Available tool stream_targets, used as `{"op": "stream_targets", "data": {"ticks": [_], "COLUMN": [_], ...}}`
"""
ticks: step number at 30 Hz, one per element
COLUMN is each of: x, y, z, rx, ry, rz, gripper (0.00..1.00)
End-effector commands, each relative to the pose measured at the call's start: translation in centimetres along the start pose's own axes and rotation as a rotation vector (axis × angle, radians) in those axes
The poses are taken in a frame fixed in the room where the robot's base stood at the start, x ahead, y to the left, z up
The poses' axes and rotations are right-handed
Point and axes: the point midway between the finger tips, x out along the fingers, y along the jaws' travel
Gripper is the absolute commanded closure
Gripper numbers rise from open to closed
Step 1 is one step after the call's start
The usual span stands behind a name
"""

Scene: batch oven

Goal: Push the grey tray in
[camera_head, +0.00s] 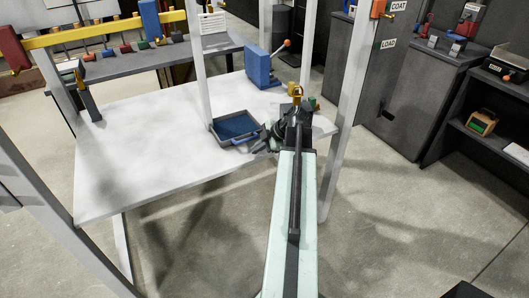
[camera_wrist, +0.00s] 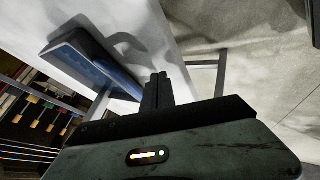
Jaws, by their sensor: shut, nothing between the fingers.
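The tray (camera_head: 214,135), dark grey with a blue floor, sits on the white table near its right front edge, beside a white upright. It also shows in the wrist view (camera_wrist: 77,68), at the upper left. My gripper (camera_head: 264,142) is just right of the tray in the head view. Its fingers (camera_wrist: 156,82) are together and empty, close to the tray's near end in the wrist view. I cannot tell whether they touch it. My arm hides part of the table's right side.
White table (camera_head: 130,170) is clear at its left and middle. A blue block (camera_head: 257,67) with an orange-tipped lever stands at its back right. White uprights (camera_head: 203,70) rise around it. A yellow rail (camera_head: 105,29) crosses the far left. Dark cabinets (camera_head: 410,95) stand at the right.

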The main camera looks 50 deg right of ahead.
Motion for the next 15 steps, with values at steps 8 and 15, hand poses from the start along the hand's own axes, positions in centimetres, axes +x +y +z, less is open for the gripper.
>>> {"op": "stream_targets", "data": {"ticks": [8, 15], "x": [0.7, 0.7], "y": [3.4, 3.5], "z": [-0.4, -0.4], "rx": [0.001, 0.001], "ry": [0.000, 0.000], "rz": [0.000, 0.000], "gripper": [1.00, 1.00]}}
